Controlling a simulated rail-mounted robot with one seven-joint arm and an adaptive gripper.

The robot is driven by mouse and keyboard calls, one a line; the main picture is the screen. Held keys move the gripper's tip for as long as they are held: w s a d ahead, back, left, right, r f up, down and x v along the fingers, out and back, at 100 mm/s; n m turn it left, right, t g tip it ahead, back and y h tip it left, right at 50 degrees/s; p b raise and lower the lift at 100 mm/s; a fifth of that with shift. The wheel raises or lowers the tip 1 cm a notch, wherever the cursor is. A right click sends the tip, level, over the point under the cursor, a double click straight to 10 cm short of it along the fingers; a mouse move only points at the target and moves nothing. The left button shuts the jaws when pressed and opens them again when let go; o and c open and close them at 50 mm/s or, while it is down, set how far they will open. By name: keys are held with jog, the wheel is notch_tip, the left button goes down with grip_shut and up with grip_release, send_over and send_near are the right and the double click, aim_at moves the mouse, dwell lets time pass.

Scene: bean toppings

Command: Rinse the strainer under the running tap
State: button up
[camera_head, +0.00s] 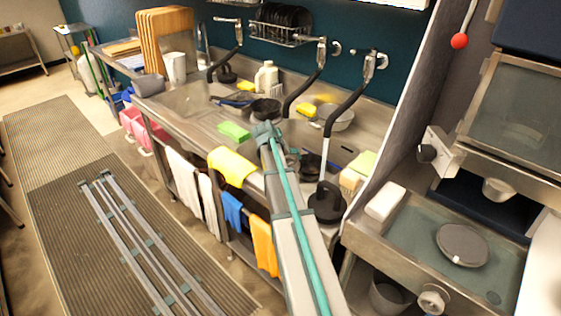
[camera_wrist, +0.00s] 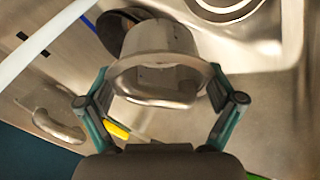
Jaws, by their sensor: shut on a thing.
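In the wrist view my gripper (camera_wrist: 160,80) is closed around a metal cup-shaped thing, taken as the strainer (camera_wrist: 155,45), with a finger on each side. Its mesh cannot be made out. The middle tap (camera_head: 321,52) has a black curved spout that comes down just right of the bowl.
Another tap (camera_head: 370,65) stands to the right. A metal bowl (camera_head: 336,117) and a green sponge (camera_head: 234,130) lie by the basins. A white bottle (camera_head: 266,77) stands behind. A dish rack (camera_head: 281,22) hangs on the wall.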

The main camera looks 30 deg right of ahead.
jog(key=s+d+f+b, duration=0.1)
jog(key=s+d+f, duration=0.2)
jog(key=s+d, duration=0.3)
jog(key=shift+d, duration=1.85)
jog(key=shift+s, duration=0.15)
jog(key=shift+s+a, duration=0.3)
jog(key=shift+s, duration=0.05)
jog(key=shift+w+d, duration=0.1)
jog(key=shift+w, duration=0.05)
jog(key=shift+w+d, duration=0.2)
jog(key=shift+w, duration=0.1)
jog(key=shift+s, duration=0.1)
jog(key=shift+s+a, duration=0.3)
jog(key=shift+s, duration=0.05)
jog(key=shift+w+d, duration=0.1)
jog(key=shift+w, duration=0.05)
